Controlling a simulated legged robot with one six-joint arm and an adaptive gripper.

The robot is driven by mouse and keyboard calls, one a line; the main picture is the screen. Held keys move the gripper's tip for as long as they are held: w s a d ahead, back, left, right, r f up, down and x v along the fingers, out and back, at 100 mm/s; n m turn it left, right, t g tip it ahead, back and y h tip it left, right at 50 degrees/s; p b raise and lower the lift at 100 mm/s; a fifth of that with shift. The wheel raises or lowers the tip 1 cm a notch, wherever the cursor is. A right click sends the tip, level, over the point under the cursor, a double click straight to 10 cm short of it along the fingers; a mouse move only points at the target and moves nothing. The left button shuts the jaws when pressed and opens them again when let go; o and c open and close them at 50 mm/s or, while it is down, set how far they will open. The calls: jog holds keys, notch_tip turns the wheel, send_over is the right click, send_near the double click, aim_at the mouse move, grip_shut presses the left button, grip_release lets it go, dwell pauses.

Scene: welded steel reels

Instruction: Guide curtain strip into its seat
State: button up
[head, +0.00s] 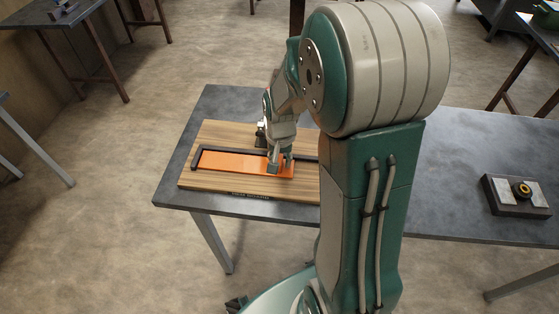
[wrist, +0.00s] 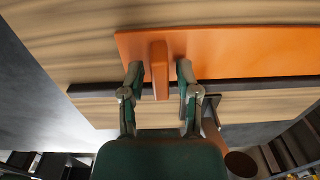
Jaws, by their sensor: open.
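The orange curtain strip (head: 232,162) lies flat over a wooden board (head: 222,183), alongside a dark rail (head: 230,151) with a short dark end piece at the left. In the wrist view the strip (wrist: 245,50) has a raised orange grip bar (wrist: 159,62). My gripper (head: 280,168) is low over the strip's right part. In the wrist view its two fingers (wrist: 159,78) stand apart on either side of the grip bar, with gaps showing, so it is open. The dark rail (wrist: 255,84) runs along the strip's lower edge there. My arm hides the board's right end in the head view.
The board lies on a dark grey table (head: 460,190). A dark block with light pads and a round black-and-yellow knob (head: 521,190) sits at the table's right. Bare tabletop lies between my arm and that block. Other tables stand around on the floor.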

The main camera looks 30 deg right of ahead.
jog(key=shift+r, duration=1.4)
jog(key=o, duration=0.6)
jog(key=shift+c, duration=0.2)
jog(key=shift+o, duration=1.3)
